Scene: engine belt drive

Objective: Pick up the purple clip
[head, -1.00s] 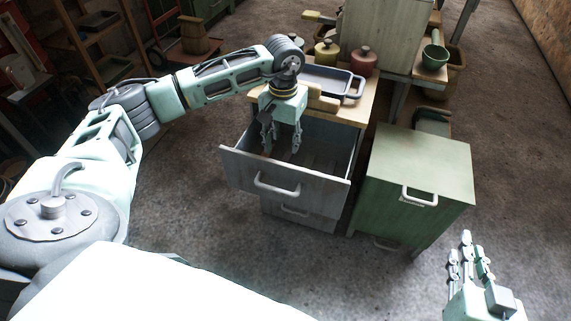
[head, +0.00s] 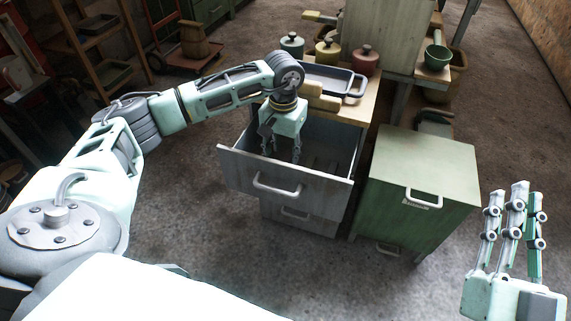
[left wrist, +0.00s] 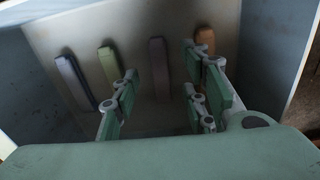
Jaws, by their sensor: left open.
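My left gripper (head: 282,150) points down into the open top drawer (head: 285,182), its fingers partly below the drawer's rim. In the left wrist view the gripper (left wrist: 160,82) is open and empty above the drawer floor. Several clips lie there in a row. A blue-purple clip (left wrist: 75,82) is at the far left, outside the left finger. In this dim light I cannot tell for sure which is the purple clip. My right gripper (head: 514,200) is open and empty at the right.
The drawer walls surround the gripper closely. A dark tray (head: 335,82) and lidded pots (head: 326,52) stand behind. A green cabinet (head: 420,170) is to the right.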

